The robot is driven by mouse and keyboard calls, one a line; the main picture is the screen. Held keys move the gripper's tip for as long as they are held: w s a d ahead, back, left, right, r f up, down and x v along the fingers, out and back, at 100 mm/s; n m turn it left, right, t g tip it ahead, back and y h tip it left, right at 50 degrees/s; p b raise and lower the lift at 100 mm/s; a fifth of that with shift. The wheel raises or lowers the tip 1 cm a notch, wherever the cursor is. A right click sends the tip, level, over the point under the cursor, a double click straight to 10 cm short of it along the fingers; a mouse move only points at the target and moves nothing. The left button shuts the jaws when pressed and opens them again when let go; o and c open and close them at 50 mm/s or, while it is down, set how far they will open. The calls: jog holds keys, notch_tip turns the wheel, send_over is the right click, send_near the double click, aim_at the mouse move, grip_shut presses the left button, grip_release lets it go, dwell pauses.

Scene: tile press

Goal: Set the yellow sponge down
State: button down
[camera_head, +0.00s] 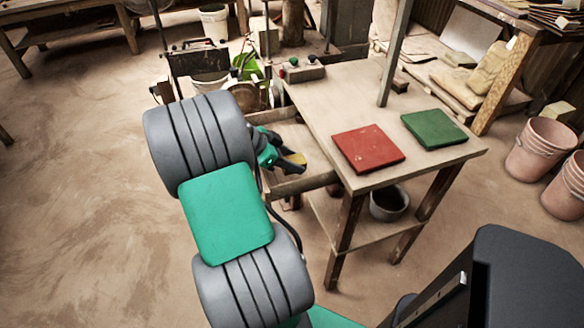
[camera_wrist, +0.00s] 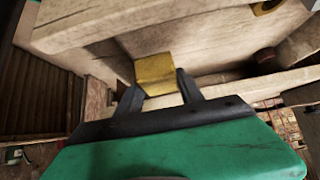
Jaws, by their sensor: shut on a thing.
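The yellow sponge (camera_wrist: 156,73) is between the fingers of my gripper (camera_wrist: 160,92) in the wrist view. My gripper is shut on it. In the head view my gripper (camera_head: 293,165) is at the open drawer on the left side of the wooden table (camera_head: 330,85). A small part of the sponge (camera_head: 299,158) shows there beside the fingers. The drawer's wooden floor (camera_wrist: 205,50) lies behind the sponge in the wrist view. I cannot tell whether the sponge touches it.
A red tile (camera_head: 368,148) and a green tile (camera_head: 434,129) lie on the table. A control box (camera_head: 302,70) with buttons stands at its far left corner. Terracotta buckets (camera_head: 541,148) stand at the right. A grey pot (camera_head: 389,203) is on the lower shelf.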

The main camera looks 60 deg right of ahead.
jog(key=shift+d+f, duration=0.2)
jog(key=shift+f, duration=0.1)
jog(key=shift+w+d+f, duration=0.1)
jog(key=shift+f, duration=0.75)
jog(key=shift+w+d+f, duration=0.1)
jog(key=shift+f, duration=0.75)
jog(key=shift+f, duration=0.1)
jog(key=c, duration=0.7)
grip_release()
jog(key=shift+c, duration=0.2)
jog(key=shift+w+a+r, duration=0.1)
jog(key=shift+r, duration=0.2)
jog(key=v, duration=1.1)
jog(key=shift+w+a+r, duration=0.15)
jog(key=shift+a+r, duration=0.05)
jog(key=shift+r, duration=0.05)
